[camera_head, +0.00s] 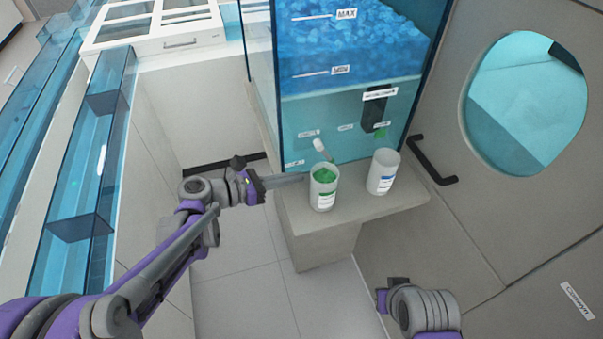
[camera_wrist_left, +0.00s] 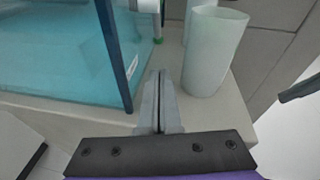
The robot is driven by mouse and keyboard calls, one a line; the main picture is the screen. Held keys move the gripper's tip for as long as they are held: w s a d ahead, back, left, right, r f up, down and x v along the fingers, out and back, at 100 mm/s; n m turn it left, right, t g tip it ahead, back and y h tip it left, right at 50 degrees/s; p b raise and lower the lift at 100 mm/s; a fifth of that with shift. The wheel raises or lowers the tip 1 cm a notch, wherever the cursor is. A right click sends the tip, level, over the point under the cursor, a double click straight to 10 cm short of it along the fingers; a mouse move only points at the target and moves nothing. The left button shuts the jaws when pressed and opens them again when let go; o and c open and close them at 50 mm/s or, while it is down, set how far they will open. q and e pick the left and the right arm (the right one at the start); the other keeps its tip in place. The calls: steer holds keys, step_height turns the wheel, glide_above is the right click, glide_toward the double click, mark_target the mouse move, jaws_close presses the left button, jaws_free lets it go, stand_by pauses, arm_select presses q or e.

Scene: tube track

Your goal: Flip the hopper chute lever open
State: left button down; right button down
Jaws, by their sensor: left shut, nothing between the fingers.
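The hopper (camera_head: 350,125) is a clear blue tank with blue granules above. A black block (camera_head: 375,108) with a white label sits on its front. A short white-ended handle (camera_head: 322,149) sticks out low on the front, above a cup; it looks like the lever, though I cannot be sure.
A black door handle (camera_head: 432,160) and a door with an oval window are at right. Clear blue channels (camera_head: 85,170) run along the left. The floor in front is free.

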arm_select(q)
steer(key=v, duration=0.6)
steer(key=shift+a+r, duration=0.25)
steer(key=shift+r, duration=0.1)
arm_select(e)
steer(key=shift+w+d+r, duration=0.2)
steer(key=shift+w+d, duration=0.05)
steer(key=shift+d, duration=0.05)
arm_select(q)
steer(key=shift+s, duration=0.1)
